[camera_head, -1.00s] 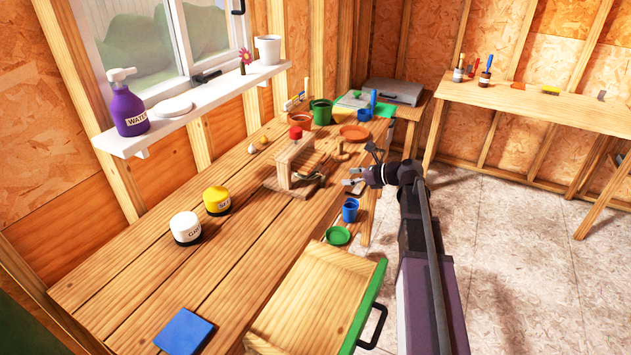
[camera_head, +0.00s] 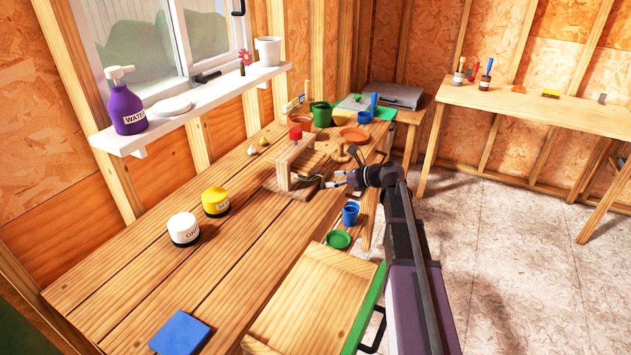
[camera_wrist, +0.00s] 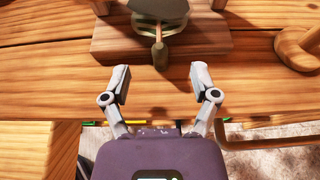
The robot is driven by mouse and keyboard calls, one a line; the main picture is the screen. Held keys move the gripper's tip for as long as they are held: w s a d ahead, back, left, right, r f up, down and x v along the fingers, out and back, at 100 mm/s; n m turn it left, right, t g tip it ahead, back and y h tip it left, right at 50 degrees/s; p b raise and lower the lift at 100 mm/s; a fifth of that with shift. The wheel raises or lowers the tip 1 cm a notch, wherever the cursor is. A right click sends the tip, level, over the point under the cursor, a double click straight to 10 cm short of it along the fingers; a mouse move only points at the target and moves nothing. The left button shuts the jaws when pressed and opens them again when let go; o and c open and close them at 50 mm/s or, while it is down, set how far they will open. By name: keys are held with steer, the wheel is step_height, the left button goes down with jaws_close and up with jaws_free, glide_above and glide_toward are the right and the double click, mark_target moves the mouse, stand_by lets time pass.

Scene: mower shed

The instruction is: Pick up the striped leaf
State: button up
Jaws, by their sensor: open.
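A leaf (camera_wrist: 161,9) with a pale stem shows at the top of the wrist view, on or just over the base (camera_wrist: 110,44) of a wooden stand. Its upper part is cut off by the picture edge and its stem points toward me. Stripes are hard to make out. In the head view the leaf is small and partly hidden by the wooden stand (camera_head: 284,172). My gripper (camera_wrist: 160,82) is open, with nothing between its fingers. The stem tip lies just ahead, roughly centred between the fingertips. In the head view my gripper (camera_head: 336,179) is right of the stand.
A wooden peg (camera_wrist: 294,45) stands right of the stand. A terracotta saucer (camera_head: 354,134) and green pot (camera_head: 321,114) are farther back.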

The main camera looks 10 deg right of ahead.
mark_target(327, 180)
steer(key=shift+b+x, duration=0.6)
steer(key=shift+x, duration=1.3)
steer(key=shift+f, duration=0.1)
steer(key=c, duration=0.9)
